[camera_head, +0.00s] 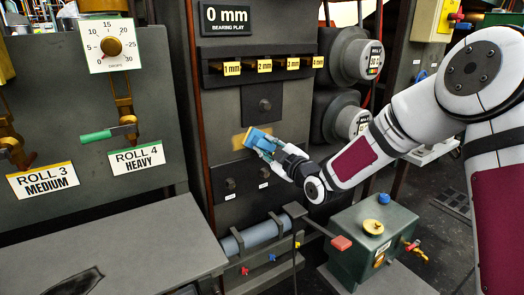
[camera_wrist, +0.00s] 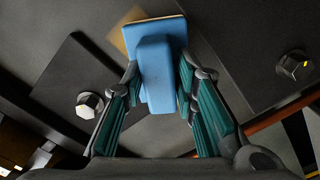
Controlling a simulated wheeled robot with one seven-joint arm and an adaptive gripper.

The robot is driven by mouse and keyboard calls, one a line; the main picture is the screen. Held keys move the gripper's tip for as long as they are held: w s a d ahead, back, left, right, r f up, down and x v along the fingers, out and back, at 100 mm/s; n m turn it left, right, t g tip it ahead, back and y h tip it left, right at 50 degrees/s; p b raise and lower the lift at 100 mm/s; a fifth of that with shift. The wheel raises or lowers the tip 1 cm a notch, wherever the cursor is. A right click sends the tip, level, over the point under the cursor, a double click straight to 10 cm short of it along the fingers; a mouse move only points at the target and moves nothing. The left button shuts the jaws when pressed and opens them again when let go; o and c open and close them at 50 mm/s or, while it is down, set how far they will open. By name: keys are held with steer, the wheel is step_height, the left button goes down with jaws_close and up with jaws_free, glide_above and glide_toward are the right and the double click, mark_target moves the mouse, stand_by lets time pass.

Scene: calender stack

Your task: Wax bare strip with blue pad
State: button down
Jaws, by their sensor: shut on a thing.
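My gripper (camera_head: 272,148) is shut on a blue pad (camera_head: 259,138) in front of the dark machine panel. In the wrist view the pad (camera_wrist: 158,103) sits by its raised block between the fingers of my gripper (camera_wrist: 159,72). The pad's flat face is turned to the panel. A tan strip (camera_head: 238,142) on the panel shows just left of the pad, and its edge also shows in the wrist view (camera_wrist: 119,43). The pad hides part of this strip. I cannot tell whether the pad touches it, or whether the strip is bare or waxed.
Bolted plates (camera_head: 240,180) lie below the strip, and another (camera_head: 262,103) above it. A slotted row with yellow labels (camera_head: 264,66) is higher up. A grey roller (camera_head: 256,236) and a green box (camera_head: 374,232) with a yellow knob stand below. Round gauges (camera_head: 350,55) are at the right.

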steer(key=w+d+b, duration=0.2)
steer(key=w+d, duration=0.4)
steer(key=d, duration=0.4)
steer(key=shift+w+r, duration=0.3)
steer(key=shift+w, duration=0.1)
stand_by(0.9)
steer(key=shift+s+a+b, duration=0.25)
steer(key=shift+s+a, duration=0.1)
steer(key=shift+a, duration=0.3)
steer(key=shift+s+a+b, duration=0.2)
steer(key=shift+s+a, duration=0.2)
steer(key=shift+a, duration=0.2)
steer(key=shift+s+a+b, duration=0.25)
steer(key=shift+s+a, duration=0.1)
steer(key=shift+a, duration=0.3)
steer(key=shift+s+a, duration=1.1)
steer(key=shift+a, duration=0.2)
steer(key=shift+s+a, duration=0.35)
steer(key=shift+a, duration=0.3)
steer(key=shift+s+a, duration=1.5)
steer(key=shift+a, duration=0.3)
steer(key=s+a, duration=0.3)
steer(key=a, duration=0.2)
steer(key=shift+s+a, duration=0.3)
steer(key=shift+a, duration=0.1)
